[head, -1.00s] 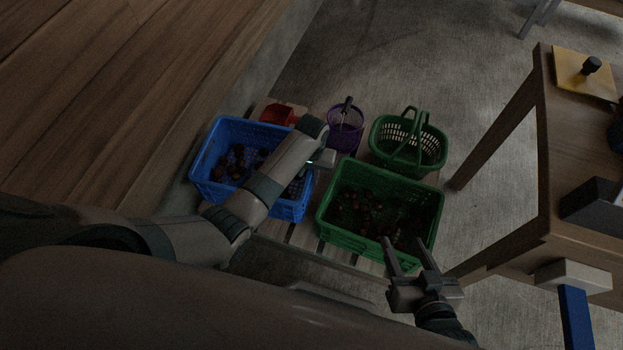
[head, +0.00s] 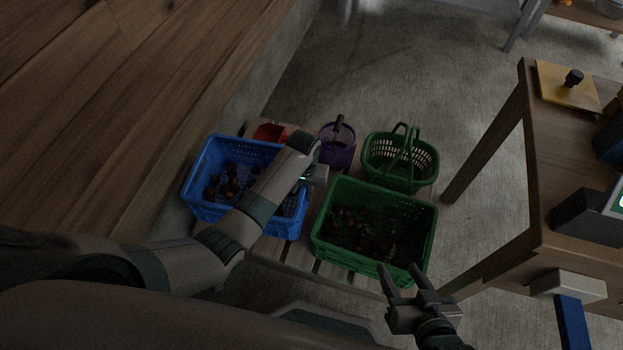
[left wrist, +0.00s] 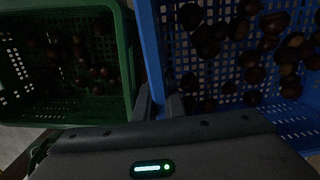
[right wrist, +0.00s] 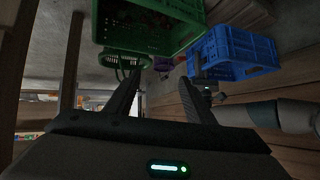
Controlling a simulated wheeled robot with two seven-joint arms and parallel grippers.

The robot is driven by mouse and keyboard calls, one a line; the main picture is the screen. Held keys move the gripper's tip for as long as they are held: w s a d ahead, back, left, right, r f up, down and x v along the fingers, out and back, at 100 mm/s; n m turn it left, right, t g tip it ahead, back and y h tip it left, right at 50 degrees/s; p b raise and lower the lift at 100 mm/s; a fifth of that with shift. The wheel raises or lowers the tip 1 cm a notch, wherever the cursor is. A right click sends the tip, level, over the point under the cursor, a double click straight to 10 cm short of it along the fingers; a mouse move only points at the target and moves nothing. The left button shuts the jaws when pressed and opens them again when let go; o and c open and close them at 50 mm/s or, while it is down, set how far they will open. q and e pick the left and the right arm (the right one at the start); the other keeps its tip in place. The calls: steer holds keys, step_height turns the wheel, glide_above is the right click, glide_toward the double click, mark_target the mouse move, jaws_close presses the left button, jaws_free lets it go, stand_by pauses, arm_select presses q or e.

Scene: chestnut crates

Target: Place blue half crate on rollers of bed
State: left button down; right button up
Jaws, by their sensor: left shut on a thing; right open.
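The blue half crate (head: 198,205) holds several chestnuts and stands at the left end of a low slatted stand in the head view. My left gripper (head: 312,178) reaches across it to its right wall; its fingertips are hidden there by the hand. In the left wrist view, the left gripper (left wrist: 160,106) is shut on the wall of the blue half crate (left wrist: 152,50). I cannot tell whether the crate is lifted. My right gripper (head: 405,282) is open and empty, in front of the green crate's near right corner. No roller bed is recognisable.
A green crate (head: 345,258) with chestnuts stands close right of the blue one. Behind are a red container (head: 270,132), a purple basket (head: 337,155) and a green handled basket (head: 385,180). A wooden table (head: 540,215) stands right. Bare floor (head: 400,75) lies beyond.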

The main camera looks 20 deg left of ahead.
arm_select(q)
step_height(320, 180, up, 24)
steer(key=a+p, duration=0.2)
steer(key=p, duration=0.8)
steer(key=s+a+r+p, duration=0.2)
steer(key=s+r+p, duration=0.6)
steer(key=s+r, duration=0.6)
step_height(320, 180, up, 4)
steer(key=shift+s+f+m, duration=0.1)
steer(key=shift+s+m, duration=0.2)
steer(key=shift+s, duration=0.1)
arm_select(e)
steer(key=s+d+f+g+h, duration=0.1)
steer(key=s+d+f+g, duration=0.1)
steer(key=f, duration=0.7)
steer(key=s+d+f+g+h, duration=0.2)
steer(key=d+f, duration=0.3)
steer(key=f, duration=0.5)
steer(key=shift+s+d+f, duration=0.15)
steer(key=shift+s+f, duration=0.15)
steer(key=shift+s, duration=0.55)
steer(key=c, duration=0.5)
steer(key=shift+o, duration=0.2)
